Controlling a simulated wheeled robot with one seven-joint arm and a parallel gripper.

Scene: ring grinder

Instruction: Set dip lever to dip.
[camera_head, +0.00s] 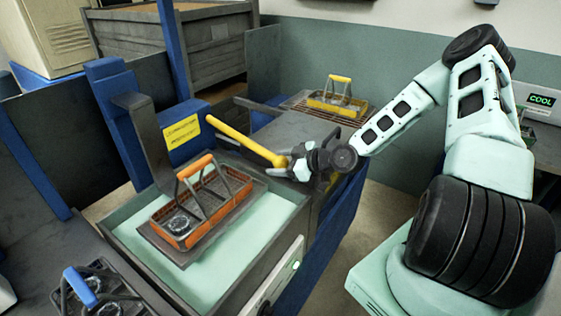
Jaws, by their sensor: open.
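The lever is a long yellow bar (243,138), slanting down to the right from beside the yellow label. Its lower right end is at my gripper (293,165), which is open. I cannot tell whether the jaws touch the bar or stand around it. An orange basket (205,209) with an orange-topped handle sits on a dark plate (180,252) over a tank (135,262) of pale green liquid. The plate appears level with or just above the liquid; the exact height is unclear. A dark upright arm (150,140) stands behind the basket.
A yellow basket (338,104) stands on a rack at the back. A blue-handled basket (84,290) is at the front left. A blue post (112,110) and a grey crate (170,45) stand behind the tank. A box (541,101) at the right displays "COOL".

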